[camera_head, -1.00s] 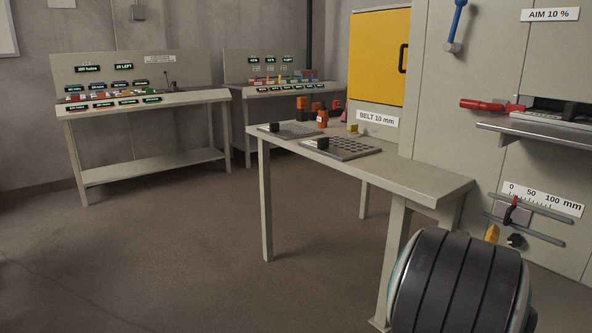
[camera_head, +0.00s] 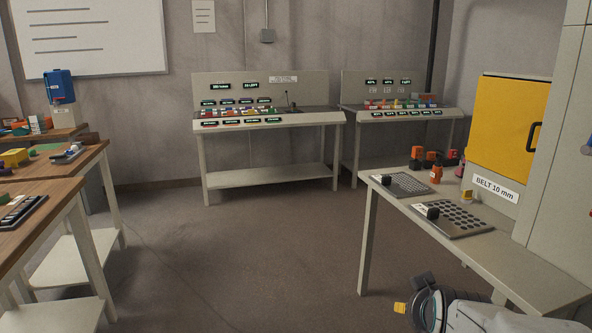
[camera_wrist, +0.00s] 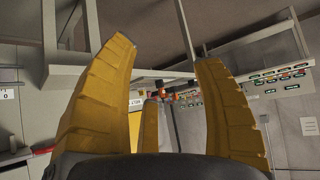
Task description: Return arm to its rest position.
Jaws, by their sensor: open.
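My arm (camera_head: 490,312) reaches in from the lower right corner of the head view. My gripper (camera_wrist: 167,50) fills the wrist view, its yellow fingers spread apart with nothing held between them. In the head view a yellow fingertip of my gripper (camera_head: 400,308) shows low, in front of the grey bench (camera_head: 505,252).
The grey bench bears two perforated plates (camera_head: 465,222) and orange items, beside a yellow-doored machine (camera_head: 508,120). Two panel desks (camera_head: 268,123) stand at the back wall. Wooden-topped tables (camera_head: 60,168) stand left. The floor (camera_head: 240,255) between is clear.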

